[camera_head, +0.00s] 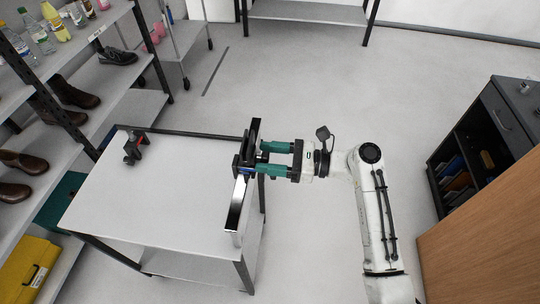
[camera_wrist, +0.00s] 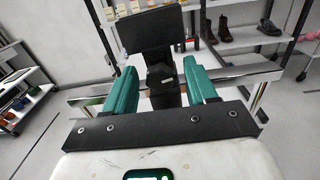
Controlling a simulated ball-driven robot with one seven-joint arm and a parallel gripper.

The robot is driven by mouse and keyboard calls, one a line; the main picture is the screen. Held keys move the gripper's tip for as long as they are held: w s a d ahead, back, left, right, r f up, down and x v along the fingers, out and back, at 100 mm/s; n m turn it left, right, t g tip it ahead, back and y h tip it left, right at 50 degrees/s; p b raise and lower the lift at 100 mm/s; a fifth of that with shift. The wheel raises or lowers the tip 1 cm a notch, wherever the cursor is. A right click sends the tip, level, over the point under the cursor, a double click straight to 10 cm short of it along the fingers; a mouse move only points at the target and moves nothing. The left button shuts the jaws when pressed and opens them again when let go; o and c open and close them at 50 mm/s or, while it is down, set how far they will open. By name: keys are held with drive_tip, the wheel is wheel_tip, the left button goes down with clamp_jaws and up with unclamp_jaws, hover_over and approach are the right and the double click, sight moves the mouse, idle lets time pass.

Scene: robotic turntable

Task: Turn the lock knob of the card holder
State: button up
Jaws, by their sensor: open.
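The card holder is a black upright piece at the right edge of the white table, seen in the head view (camera_head: 243,160). In the wrist view its dark flat panel (camera_wrist: 150,30) stands above a dark block (camera_wrist: 161,77); this block may be the lock knob, but I cannot tell for sure. My gripper (camera_head: 259,158) reaches it from the right with two green fingers. The fingers are open, one on each side of the dark block in the wrist view (camera_wrist: 158,75), with visible gaps. I cannot tell whether the fingertips touch the holder.
A black and red device (camera_head: 134,146) stands at the table's far left. A bright metal rail (camera_head: 238,205) runs along the table's right edge. Shelves with shoes (camera_head: 118,56) and bottles line the left. A dark cabinet (camera_head: 480,140) stands right.

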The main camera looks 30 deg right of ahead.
drive_tip(key=shift+c, duration=0.3)
drive_tip(key=c, duration=1)
drive_tip(key=shift+n, duration=2.2)
clamp_jaws()
drive_tip(key=o, duration=1.1)
unclamp_jaws()
drive_tip(key=shift+c, duration=0.2)
drive_tip(key=b+v, duration=0.1)
drive_tip(key=v, duration=0.9)
drive_tip(key=shift+s+d, duration=0.3)
